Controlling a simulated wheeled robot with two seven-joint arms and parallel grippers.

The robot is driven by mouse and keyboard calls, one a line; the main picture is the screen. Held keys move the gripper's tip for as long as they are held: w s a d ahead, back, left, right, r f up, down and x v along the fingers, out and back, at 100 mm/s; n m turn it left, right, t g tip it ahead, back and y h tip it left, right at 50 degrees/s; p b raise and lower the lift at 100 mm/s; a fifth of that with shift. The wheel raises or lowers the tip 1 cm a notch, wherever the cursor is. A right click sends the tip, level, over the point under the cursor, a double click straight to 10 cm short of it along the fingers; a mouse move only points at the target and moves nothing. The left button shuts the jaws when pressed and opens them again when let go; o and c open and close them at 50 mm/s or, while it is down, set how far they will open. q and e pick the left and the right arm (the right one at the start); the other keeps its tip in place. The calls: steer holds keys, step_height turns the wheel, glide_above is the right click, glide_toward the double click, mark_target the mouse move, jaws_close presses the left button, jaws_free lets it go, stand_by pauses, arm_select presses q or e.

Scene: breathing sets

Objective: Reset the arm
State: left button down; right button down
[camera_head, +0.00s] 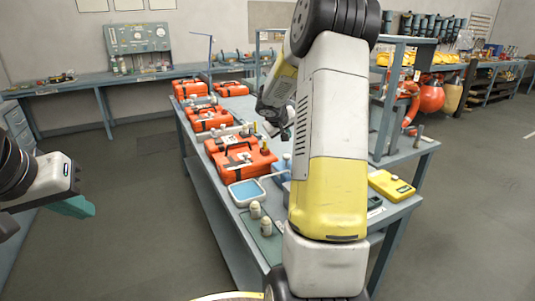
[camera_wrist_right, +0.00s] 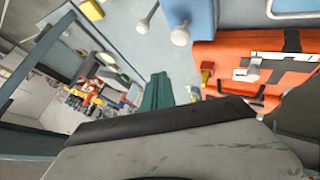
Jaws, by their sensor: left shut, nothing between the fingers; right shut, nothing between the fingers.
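My left gripper (camera_head: 75,207) comes in at the left edge of the head view, with its teal fingers shut and empty, over the floor and clear of the central table. My right arm is raised and bent across the middle of the head view. My right gripper (camera_head: 284,131) is partly hidden behind the arm, above the table beside the orange cases. In the right wrist view, the teal fingers of the right gripper (camera_wrist_right: 157,92) are shut with nothing between them.
The central table (camera_head: 215,185) carries several orange cases (camera_head: 240,157), a blue-lined tray (camera_head: 246,191), small pale bottles (camera_head: 266,226) and a yellow device (camera_head: 391,185). A shelf frame (camera_head: 385,110) rises on its right. Floor is open on both sides.

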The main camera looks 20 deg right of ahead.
stand_by(0.3)
steer(key=shift+s+a+r, duration=0.2)
steer(key=shift+r, duration=0.1)
steer(key=s+a+r+y, duration=0.1)
steer(key=s+a+r, duration=0.45)
steer(key=s, duration=0.25)
steer(key=s+a+r+y, duration=0.1)
steer(key=s+a+r, duration=0.3)
steer(key=s+a, duration=0.3)
steer(key=s+a+y, duration=0.3)
steer(key=s+a, duration=0.4)
steer(key=s, duration=0.2)
steer(key=s+a+y, duration=0.3)
steer(key=s+a, duration=0.4)
steer(key=s, duration=0.3)
steer(key=shift+s+r+y, duration=0.2)
steer(key=shift+y, duration=0.1)
